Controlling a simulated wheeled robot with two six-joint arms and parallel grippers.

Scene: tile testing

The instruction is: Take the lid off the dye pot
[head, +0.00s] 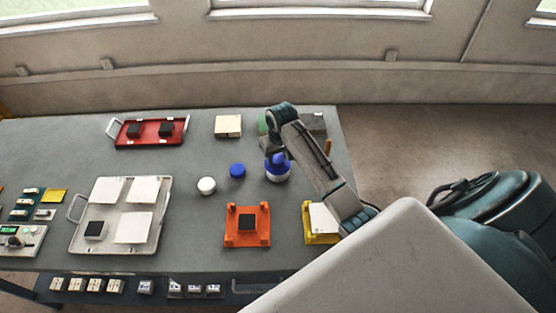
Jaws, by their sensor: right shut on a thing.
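The dye pot (277,174) appears to be the round white-and-blue vessel right of the table's middle. A blue part, seemingly its lid (283,158), shows at its top, just under my right gripper (271,148). My right gripper is shut on this lid, though the arm partly hides the grip. I cannot tell whether the lid touches the pot or is raised. My left gripper is not in view.
A blue round piece (237,170) and a white round jar (206,185) stand left of the pot. An orange stand (232,239) and a yellow stand (309,236) are in front. A red tray (149,130) and a white tray (75,238) lie left.

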